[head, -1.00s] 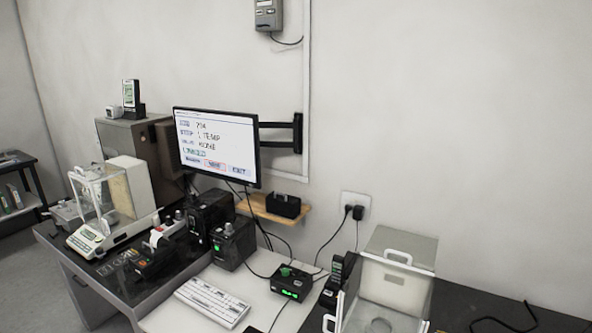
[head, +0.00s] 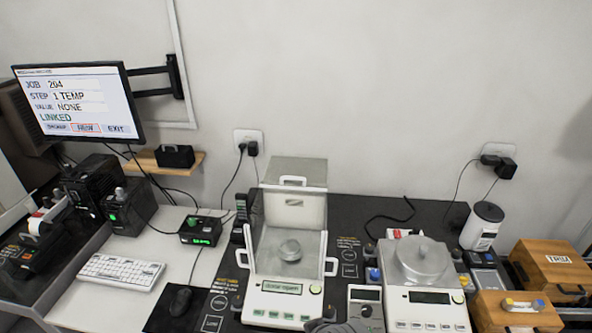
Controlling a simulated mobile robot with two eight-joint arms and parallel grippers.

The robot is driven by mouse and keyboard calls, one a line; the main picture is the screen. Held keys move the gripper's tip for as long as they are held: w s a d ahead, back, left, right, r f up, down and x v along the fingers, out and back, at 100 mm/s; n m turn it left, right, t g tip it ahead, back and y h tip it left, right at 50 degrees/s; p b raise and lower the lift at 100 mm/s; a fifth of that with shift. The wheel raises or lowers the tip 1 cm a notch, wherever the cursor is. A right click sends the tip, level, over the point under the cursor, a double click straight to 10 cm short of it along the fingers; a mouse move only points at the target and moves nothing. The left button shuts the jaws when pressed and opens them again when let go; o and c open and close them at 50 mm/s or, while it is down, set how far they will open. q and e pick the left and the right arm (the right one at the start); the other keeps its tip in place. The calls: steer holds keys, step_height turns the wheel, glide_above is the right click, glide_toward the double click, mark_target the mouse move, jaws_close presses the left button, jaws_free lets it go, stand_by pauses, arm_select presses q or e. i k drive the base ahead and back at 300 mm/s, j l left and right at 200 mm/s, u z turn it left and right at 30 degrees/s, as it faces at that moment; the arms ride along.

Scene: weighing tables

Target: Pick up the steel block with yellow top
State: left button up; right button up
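No steel block with a clearly yellow top can be made out. A small yellow-and-blue-topped item (head: 523,304) lies on a wooden box at the lower right; it is too small to tell whether it is a steel block. Neither of my grippers can be made out. A dark grey rounded shape is cut off at the bottom edge, and I cannot tell what it is.
A glass-sided balance (head: 282,308) stands at centre with a round metal piece inside. A second scale (head: 430,312) with a round pan stands right of it. A wooden box (head: 552,268), keyboard (head: 120,271), mouse (head: 181,300) and monitor (head: 78,105) are around.

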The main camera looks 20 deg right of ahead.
mark_target(507, 303)
steer(key=z, duration=2.7)
